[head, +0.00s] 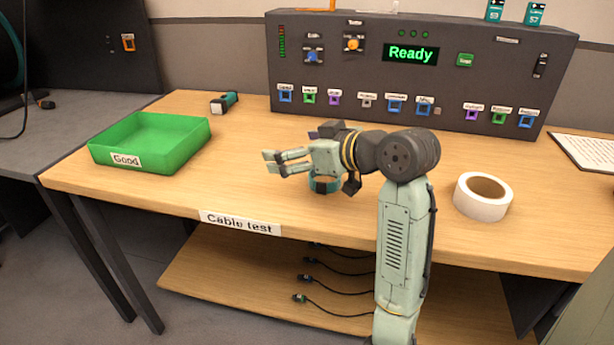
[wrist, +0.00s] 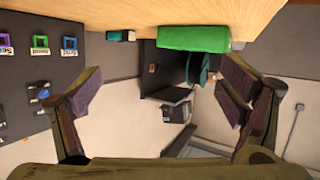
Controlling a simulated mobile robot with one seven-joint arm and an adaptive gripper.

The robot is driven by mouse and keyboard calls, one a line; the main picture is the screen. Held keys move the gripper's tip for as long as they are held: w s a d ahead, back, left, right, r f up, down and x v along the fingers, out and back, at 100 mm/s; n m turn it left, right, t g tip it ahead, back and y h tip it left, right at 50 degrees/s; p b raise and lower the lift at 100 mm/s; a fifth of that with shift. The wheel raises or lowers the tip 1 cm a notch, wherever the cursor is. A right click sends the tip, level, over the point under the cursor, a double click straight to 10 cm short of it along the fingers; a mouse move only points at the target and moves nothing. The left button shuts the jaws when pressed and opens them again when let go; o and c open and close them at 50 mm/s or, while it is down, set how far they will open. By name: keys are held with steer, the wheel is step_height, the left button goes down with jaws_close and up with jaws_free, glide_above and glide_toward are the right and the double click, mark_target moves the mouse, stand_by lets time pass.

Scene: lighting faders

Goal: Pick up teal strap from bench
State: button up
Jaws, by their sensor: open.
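A coiled teal strap (head: 325,185) with a dark part lies on the wooden bench (head: 240,160) near its front edge. My arm hides part of it from above. My gripper (head: 272,161) is open and points left above the bench, its fingers to the left of the strap and its palm over it in the head view. In the wrist view the fingers (wrist: 160,84) are spread wide with nothing between them. The strap does not show in the wrist view.
A green tray (head: 135,163) marked "Good" stands at the left, also in the wrist view (wrist: 193,38). A teal and black tool (head: 223,103) lies behind it. A control panel (head: 420,75) stands at the back, a white tape roll (head: 476,208) at the right.

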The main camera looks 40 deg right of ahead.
steer(key=m+g+h, duration=0.1)
steer(key=g, duration=0.1)
glide_toward(314, 175)
steer(key=v, duration=0.2)
steer(key=f+v, duration=0.1)
steer(key=v, duration=0.2)
steer(key=shift+s+d+r, duration=0.1)
steer(key=shift+s+d, duration=0.05)
steer(key=shift+s, duration=0.15)
steer(key=x, duration=0.4)
steer(key=shift+w+p, duration=0.25)
steer(key=shift+p, duration=0.05)
steer(key=x, duration=0.3)
steer(key=p+x, duration=0.1)
steer(key=shift+w+a+r, duration=0.1)
steer(key=shift+w+a, duration=0.15)
steer(key=shift+w, duration=0.25)
steer(key=shift+w+f, duration=0.25)
steer(key=shift+w, duration=0.2)
steer(key=shift+c, duration=0.5)
steer(key=c, duration=0.8)
